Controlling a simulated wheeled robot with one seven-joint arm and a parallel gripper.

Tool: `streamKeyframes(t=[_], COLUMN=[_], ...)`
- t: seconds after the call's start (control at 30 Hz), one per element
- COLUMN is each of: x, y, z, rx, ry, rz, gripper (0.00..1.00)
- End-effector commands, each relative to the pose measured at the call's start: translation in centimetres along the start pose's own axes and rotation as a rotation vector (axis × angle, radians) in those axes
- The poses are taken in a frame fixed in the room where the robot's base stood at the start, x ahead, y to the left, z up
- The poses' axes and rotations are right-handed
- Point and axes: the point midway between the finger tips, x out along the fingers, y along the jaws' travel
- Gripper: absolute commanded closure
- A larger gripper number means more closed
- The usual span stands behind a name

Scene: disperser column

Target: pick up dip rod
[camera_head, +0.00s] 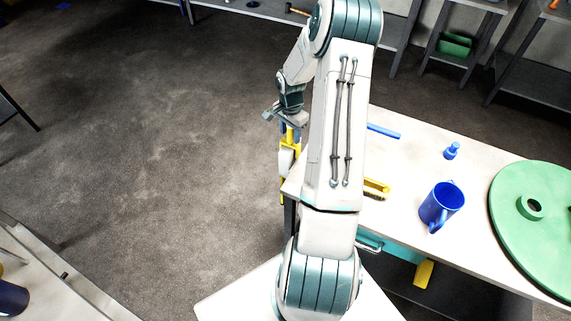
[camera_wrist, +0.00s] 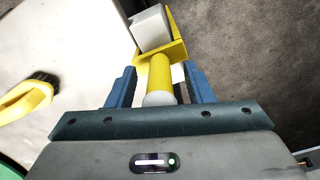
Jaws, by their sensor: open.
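The dip rod seems to be the yellow rod with a pale rounded end (camera_wrist: 160,76), seen nearly end-on in the wrist view. It sits at a yellow bracket (camera_wrist: 177,50) that has a white block (camera_wrist: 151,28) beside it. My gripper (camera_wrist: 160,84) is open, with its blue fingers on either side of the rod and a gap visible at the right. I cannot tell whether the left finger touches it. In the head view my gripper (camera_head: 290,130) is above the bracket (camera_head: 289,175) at the table's left edge. My arm hides part of this area.
The white table (camera_head: 480,215) holds a blue mug (camera_head: 441,205), a small blue bottle (camera_head: 451,151), a blue bar (camera_head: 384,131) and a green disc (camera_head: 545,240). A yellow brush (camera_wrist: 27,100) lies left of my gripper in the wrist view. Open floor (camera_head: 150,150) lies left of the table.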

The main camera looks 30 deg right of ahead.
Motion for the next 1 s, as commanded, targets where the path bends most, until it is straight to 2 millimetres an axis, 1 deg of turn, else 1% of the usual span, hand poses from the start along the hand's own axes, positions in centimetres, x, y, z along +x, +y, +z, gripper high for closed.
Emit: streamKeyframes(t=[0.13,0.37,0.47,0.5,0.53,0.57,1.0], x=[0.87,0.99,0.98,0.98,0.97,0.97,0.62], y=[0.02,0.01,0.01,0.01,0.02,0.02,-0.03], z=[0.03,0.0,0.0,0.0,0.0,0.0,-0.03], rx=[-0.001,0.0,-0.001,-0.001,-0.001,-0.001,-0.002], ry=[-0.001,0.0,0.0,0.0,0.0,0.0,0.002], rz=[0.001,0.0,0.0,0.0,0.0,0.0,-0.001], gripper=[0.53,0.53,0.78,0.89,0.97,1.0,1.0])
